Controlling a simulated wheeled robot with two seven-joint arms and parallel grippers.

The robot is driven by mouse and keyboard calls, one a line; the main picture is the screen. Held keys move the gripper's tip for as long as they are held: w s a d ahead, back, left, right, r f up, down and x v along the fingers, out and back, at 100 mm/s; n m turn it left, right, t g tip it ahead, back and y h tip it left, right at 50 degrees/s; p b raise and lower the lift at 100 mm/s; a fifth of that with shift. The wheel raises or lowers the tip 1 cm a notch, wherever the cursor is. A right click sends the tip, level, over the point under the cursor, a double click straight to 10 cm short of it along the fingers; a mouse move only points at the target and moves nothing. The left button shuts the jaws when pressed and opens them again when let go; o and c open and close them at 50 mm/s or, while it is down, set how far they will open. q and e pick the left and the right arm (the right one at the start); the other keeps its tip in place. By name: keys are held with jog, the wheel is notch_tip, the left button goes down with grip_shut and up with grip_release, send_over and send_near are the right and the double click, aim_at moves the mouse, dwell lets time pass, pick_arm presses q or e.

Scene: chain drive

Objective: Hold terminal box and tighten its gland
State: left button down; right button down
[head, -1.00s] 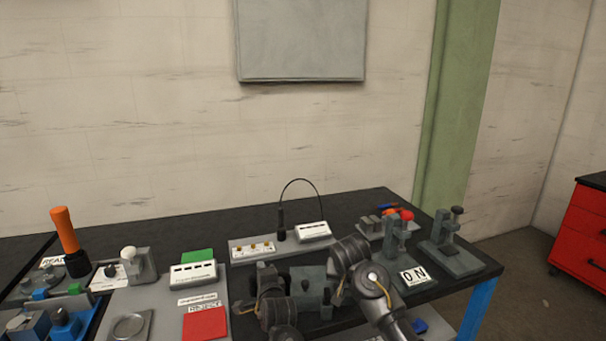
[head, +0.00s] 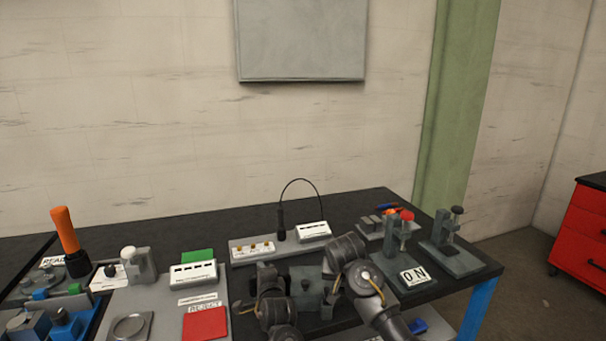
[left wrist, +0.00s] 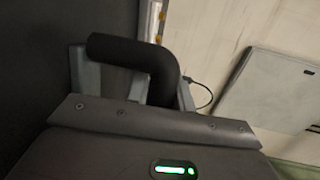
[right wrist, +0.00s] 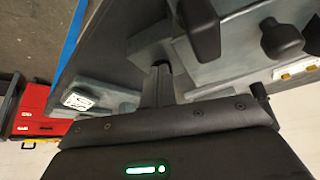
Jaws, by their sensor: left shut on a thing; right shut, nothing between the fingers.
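The grey terminal box (head: 312,280) sits on the dark bench in the head view, between my two grippers, with a dark round knob on it. In the right wrist view a grey block (right wrist: 235,60) that looks like this box carries a black handle (right wrist: 200,28) and a dark knob (right wrist: 283,38); I cannot tell which part is the gland. My left gripper (left wrist: 133,88) is shut on a black bent bar (left wrist: 135,52), which crosses between its fingers. My right gripper (right wrist: 158,85) is shut and empty, close beside the block; contact is unclear.
Behind the box stands a grey strip with a white module (head: 313,231) and a looped black cable. A red REJECT pad (head: 205,323) lies at left.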

jog(key=shift+w+a, duration=0.15)
jog(key=shift+a, duration=0.2)
dwell(0.3)
jog(key=shift+a, duration=0.1)
jog(key=shift+s+a, duration=0.15)
jog(key=shift+s, duration=0.15)
notch_tip(320, 180, up, 6)
dwell(0.6)
jog(key=shift+s+d+f, duration=0.1)
jog(key=shift+d+f, duration=0.25)
jog(key=shift+f, duration=0.65)
jog(key=shift+w+d+f, duration=0.1)
jog(key=shift+d+f, duration=0.3)
jog(key=shift+f, duration=0.65)
jog(key=shift+s+d+f, duration=0.1)
jog(key=shift+d+f, duration=0.25)
jog(key=shift+f, duration=0.65)
